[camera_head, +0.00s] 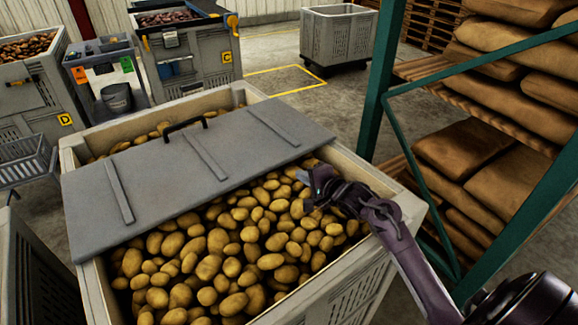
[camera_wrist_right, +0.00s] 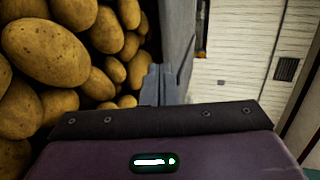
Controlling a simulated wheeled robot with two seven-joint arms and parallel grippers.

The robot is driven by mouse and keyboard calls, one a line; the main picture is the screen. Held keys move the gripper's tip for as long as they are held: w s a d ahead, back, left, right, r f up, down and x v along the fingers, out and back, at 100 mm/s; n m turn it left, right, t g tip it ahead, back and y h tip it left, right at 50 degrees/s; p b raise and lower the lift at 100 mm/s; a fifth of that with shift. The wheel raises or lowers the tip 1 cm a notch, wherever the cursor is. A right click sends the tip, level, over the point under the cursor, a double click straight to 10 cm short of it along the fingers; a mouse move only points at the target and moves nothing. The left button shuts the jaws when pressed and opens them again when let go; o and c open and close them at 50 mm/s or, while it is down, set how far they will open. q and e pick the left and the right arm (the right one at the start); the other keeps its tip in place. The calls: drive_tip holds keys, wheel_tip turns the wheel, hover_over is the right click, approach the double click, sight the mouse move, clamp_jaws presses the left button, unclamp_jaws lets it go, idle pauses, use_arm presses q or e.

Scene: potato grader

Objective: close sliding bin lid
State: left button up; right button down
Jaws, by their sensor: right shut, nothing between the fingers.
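The grey sliding lid (camera_head: 150,178) lies across the middle of a large grey bin (camera_head: 405,212) full of potatoes (camera_head: 235,245). It has raised ribs and a black handle (camera_head: 185,127) near its far edge. Potatoes show uncovered in front of the lid and in a strip behind it. My right gripper (camera_head: 309,187) is shut and empty, low over the potatoes by the lid's near edge at the right. In the right wrist view its fingers (camera_wrist_right: 156,86) point at a grey edge that looks like the lid (camera_wrist_right: 178,40). I cannot tell whether they touch. My left gripper is not in view.
A green-posted rack (camera_head: 380,80) with brown sacks (camera_head: 480,155) stands close on the right. Other bins (camera_head: 200,55), a grey cart (camera_head: 338,35) and a caddy (camera_head: 105,75) stand behind. A grey bin (camera_head: 30,270) is at the near left. Floor beyond the bin is partly clear.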

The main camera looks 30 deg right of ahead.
sight(282, 163)
drive_tip(key=x, duration=0.4)
drive_tip(key=r+x, duration=0.1)
drive_tip(key=x, duration=0.1)
drive_tip(key=shift+w+p, duration=0.35)
drive_tip(key=shift+w, duration=0.15)
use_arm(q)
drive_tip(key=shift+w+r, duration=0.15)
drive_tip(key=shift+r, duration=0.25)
use_arm(e)
drive_tip(key=shift+a, duration=0.1)
